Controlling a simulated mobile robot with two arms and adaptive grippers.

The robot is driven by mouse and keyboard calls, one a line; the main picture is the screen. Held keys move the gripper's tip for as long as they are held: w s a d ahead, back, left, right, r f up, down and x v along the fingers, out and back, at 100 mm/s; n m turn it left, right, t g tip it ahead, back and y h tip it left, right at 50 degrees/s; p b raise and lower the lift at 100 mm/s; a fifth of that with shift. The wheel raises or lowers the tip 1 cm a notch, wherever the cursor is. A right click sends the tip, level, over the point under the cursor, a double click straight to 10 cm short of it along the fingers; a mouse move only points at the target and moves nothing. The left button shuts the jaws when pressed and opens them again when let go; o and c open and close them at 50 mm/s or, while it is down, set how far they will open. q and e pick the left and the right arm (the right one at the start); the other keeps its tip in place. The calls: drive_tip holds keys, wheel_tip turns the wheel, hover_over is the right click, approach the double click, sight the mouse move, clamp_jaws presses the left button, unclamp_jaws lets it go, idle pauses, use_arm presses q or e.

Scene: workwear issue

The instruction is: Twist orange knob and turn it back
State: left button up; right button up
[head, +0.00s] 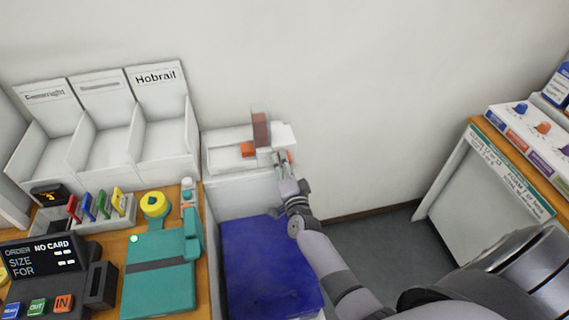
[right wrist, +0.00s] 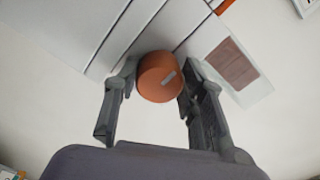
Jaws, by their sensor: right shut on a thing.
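An orange knob (right wrist: 160,77) with a short grey mark on its face sits on a white unit. My right gripper (right wrist: 158,72) has one finger on each side of it and is shut on it. In the head view the right gripper (head: 281,160) reaches the white unit (head: 225,160) by the wall. Only a sliver of the knob (head: 290,156) shows there, the rest hidden by the fingers. In the right wrist view the grey mark is tilted. My left gripper is in neither view.
A brown panel (head: 261,130) stands on the white unit beside the knob. Another orange knob (head: 543,127) is on the right counter. A teal device (head: 160,270) stands at left. Grey floor is free between.

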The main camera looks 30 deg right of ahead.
drive_tip(key=o, duration=1.2)
drive_tip(key=shift+f, duration=0.1)
drive_tip(key=shift+c, duration=0.2)
drive_tip(key=shift+s, duration=0.15)
drive_tip(key=v, duration=0.7)
drive_tip(key=shift+s+a, duration=0.15)
drive_tip(key=shift+s, duration=0.15)
drive_tip(key=shift+s, duration=0.1)
